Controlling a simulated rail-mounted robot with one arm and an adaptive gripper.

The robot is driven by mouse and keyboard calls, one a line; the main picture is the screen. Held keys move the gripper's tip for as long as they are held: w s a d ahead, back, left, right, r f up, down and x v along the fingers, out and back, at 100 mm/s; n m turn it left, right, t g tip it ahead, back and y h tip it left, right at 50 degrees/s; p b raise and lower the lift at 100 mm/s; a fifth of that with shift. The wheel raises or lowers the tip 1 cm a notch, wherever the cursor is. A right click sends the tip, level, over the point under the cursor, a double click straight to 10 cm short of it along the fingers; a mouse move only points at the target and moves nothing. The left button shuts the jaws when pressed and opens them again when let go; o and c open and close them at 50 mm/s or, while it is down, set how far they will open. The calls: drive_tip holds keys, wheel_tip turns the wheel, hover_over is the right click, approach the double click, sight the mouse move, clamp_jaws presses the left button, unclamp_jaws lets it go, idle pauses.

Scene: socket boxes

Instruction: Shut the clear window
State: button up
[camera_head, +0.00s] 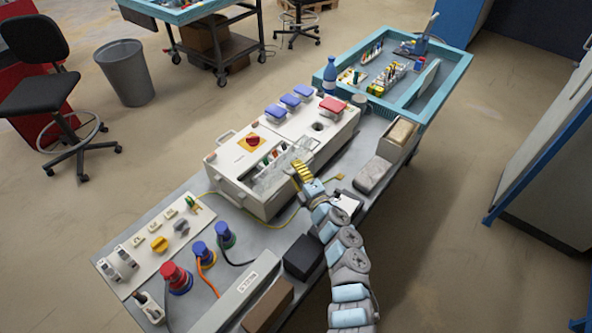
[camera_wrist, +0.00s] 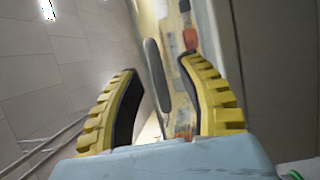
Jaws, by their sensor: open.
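The clear window (camera_head: 268,179) is a see-through flap on the front of the white socket box (camera_head: 236,188). It stands tilted out from the box, over a row of small switches (camera_head: 272,157). My gripper (camera_head: 298,168) has yellow ribbed fingers and is at the right part of the window; I cannot tell whether it touches it. In the wrist view my gripper (camera_wrist: 163,85) is open, with nothing clearly held between the fingers. A dark grey rounded bar (camera_wrist: 157,74) shows beyond the fingers there.
A red rotary switch (camera_head: 253,141) is on the box top. Blue-capped sockets (camera_head: 289,101) and a red one (camera_head: 332,107) stand behind. Plugs with cables (camera_head: 201,250) are at the front left.

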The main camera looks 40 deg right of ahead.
clamp_jaws()
drive_tip(key=shift+r, duration=0.1)
idle(0.4)
